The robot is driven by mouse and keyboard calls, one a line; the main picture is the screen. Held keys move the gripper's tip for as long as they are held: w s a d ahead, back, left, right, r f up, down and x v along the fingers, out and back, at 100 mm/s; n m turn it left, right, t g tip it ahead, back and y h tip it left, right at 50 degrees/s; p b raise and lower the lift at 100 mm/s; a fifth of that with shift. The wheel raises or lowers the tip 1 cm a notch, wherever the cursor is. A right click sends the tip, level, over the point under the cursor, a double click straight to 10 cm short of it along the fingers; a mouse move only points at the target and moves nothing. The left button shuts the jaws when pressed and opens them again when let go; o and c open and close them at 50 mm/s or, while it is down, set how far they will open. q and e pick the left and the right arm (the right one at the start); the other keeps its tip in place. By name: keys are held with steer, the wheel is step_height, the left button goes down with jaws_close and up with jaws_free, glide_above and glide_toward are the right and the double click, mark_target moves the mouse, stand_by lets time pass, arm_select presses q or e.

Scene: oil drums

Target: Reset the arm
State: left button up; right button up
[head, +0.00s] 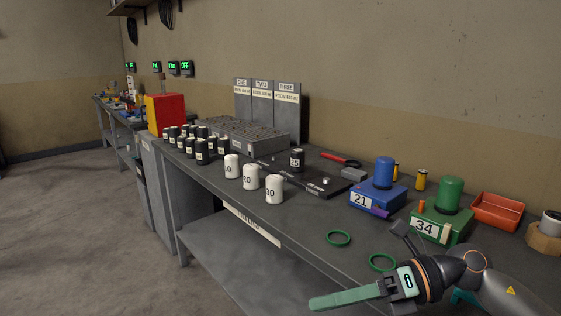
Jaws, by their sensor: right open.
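My right gripper (371,264) is at the lower right of the head view, by the front edge of the workbench (312,228). Its jaws are apart, with one green-tipped finger pointing left, and nothing shows between them. My right arm (505,285) comes in from the lower right corner. My left gripper does not show.
White numbered drums (274,189) stand near the front edge, with several black drums (202,152) behind to the left. A blue box (378,197), a green box (441,226) and a red tray (497,211) are at right. Green rings (338,239) lie near the gripper.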

steer(key=w+f+m+t, duration=0.2)
steer(key=f+m+t, duration=0.2)
steer(key=m+t, duration=0.6)
steer(key=w+f+m+t, duration=0.25)
steer(key=m+t, duration=0.35)
steer(key=m, duration=0.8)
steer(key=s+d+f+m+g+h, duration=0.1)
steer(key=s+d+f+m+h, duration=0.2)
steer(key=f+m+h, duration=0.5)
steer(key=s+d+f+m+g+h, duration=0.15)
steer(key=s+f+m, duration=0.3)
steer(key=f, duration=0.75)
steer(key=s+d+f+m+g+h, duration=0.15)
steer(key=s+f+m+g, duration=0.35)
steer(key=s+f, duration=0.55)
arm_select(q)
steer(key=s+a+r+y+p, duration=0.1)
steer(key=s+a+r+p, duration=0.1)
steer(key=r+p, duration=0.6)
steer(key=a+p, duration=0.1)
steer(key=p, duration=0.3)
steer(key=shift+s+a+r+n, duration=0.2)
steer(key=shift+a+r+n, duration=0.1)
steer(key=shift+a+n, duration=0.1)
arm_select(e)
steer(key=s+d+r+t+h, duration=0.1)
steer(key=d+r, duration=0.2)
steer(key=r, duration=0.6)
steer(key=shift+d+r+h, duration=0.15)
steer(key=shift+r+h, duration=0.15)
